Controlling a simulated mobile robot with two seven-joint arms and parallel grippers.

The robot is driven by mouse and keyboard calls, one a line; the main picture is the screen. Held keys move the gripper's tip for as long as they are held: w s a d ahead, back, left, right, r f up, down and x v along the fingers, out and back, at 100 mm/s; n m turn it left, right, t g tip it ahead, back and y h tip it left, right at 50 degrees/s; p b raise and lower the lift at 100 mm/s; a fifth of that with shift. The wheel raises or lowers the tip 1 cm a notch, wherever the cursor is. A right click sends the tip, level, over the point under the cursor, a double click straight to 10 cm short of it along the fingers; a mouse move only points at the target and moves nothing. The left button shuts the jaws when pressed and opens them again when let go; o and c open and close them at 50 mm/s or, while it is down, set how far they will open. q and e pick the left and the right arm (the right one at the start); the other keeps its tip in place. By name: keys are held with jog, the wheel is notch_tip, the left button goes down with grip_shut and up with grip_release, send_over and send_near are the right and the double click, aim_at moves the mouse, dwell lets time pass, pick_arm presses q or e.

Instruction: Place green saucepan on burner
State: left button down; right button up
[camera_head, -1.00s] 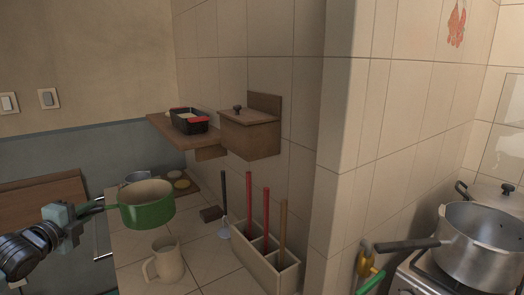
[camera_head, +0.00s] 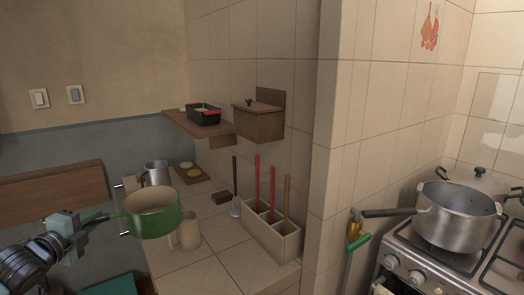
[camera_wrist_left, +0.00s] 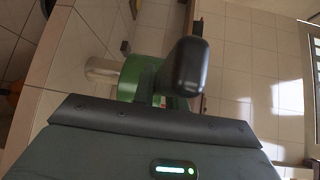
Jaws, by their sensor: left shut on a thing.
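The green saucepan (camera_head: 153,222) is held up by its handle at the left of the head view, in front of the tiled counter's near-left edge. My left gripper (camera_head: 84,229) is shut on the saucepan's handle. In the left wrist view the green saucepan (camera_wrist_left: 127,78) shows beyond the gripper, partly hidden by it. The stove (camera_head: 440,262) with its burners stands at the right. A grey metal pot (camera_head: 452,222) with a long handle sits on a front burner, and a lidded pot (camera_head: 483,180) stands behind it. My right gripper is not in view.
A beige mug (camera_head: 189,234), a metal cup (camera_head: 157,173) and a utensil box (camera_head: 270,240) stand on the counter (camera_head: 215,262). A tiled wall corner (camera_head: 325,150) juts out between counter and stove. Tools with yellow and green handles (camera_head: 356,240) hang beside the stove.

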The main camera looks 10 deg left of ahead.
pick_arm(q)
jog(key=s+d+f, duration=0.5)
jog(key=s+d, duration=0.4)
jog(key=d, duration=0.4)
jog(key=s+d+f, duration=0.6)
jog(key=s+d, duration=0.4)
jog(key=d, duration=0.3)
jog(key=shift+d+f+n+y, duration=0.15)
jog(key=shift+d+n+y, duration=0.05)
jog(key=shift+n+y, duration=0.1)
jog(key=shift+r, duration=0.6)
